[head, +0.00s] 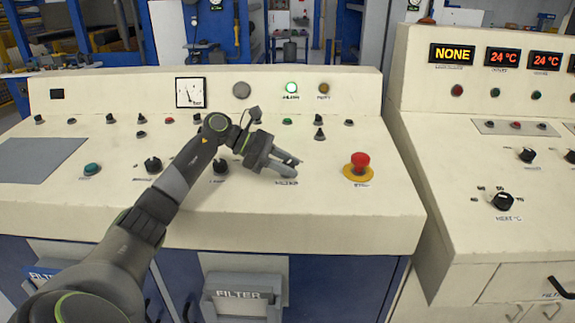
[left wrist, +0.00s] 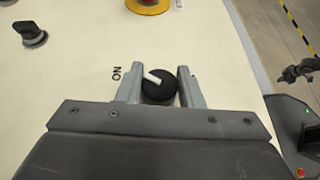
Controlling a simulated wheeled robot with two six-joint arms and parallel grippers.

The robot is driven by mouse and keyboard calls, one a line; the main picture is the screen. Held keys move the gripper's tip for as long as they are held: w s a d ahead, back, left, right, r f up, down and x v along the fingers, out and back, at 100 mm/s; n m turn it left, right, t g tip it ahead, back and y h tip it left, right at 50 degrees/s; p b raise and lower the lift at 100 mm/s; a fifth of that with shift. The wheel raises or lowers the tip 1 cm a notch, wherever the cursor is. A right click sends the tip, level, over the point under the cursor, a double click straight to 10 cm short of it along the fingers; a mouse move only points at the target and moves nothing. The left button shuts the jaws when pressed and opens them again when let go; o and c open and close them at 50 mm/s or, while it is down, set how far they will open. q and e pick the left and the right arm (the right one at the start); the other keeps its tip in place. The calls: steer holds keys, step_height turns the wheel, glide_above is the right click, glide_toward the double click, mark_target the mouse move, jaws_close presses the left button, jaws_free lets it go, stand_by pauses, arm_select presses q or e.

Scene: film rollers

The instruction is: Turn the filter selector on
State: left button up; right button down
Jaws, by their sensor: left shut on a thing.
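The filter selector is a round black knob (left wrist: 158,87) with a white pointer line, on the sloping cream panel. In the left wrist view the line points to the upper left, on the side of the printed ON mark (left wrist: 117,72). My left gripper (head: 289,166) reaches over the panel and hides the knob in the head view, just above a small printed label. In the left wrist view its two fingers (left wrist: 160,88) are closed around the knob, one on each side. A dark jointed part at that view's right edge looks like my right arm; its jaws are unclear.
A red emergency button (head: 360,163) on a yellow base stands right of my left gripper. Another black knob (head: 220,167) sits to its left, near my forearm. Small switches (head: 319,134) line the panel behind. A second console (head: 490,215) stands at the right.

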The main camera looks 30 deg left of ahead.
arm_select(q)
steer(key=o, duration=1)
steer(key=shift+c, duration=0.2)
steer(key=shift+s+a+r, duration=0.1)
steer(key=shift+a, duration=0.15)
steer(key=b+v, duration=0.1)
steer(key=v, duration=1.6)
arm_select(e)
steer(key=w+r, duration=0.1)
steer(key=w+a+r, duration=0.1)
steer(key=shift+w, duration=0.35)
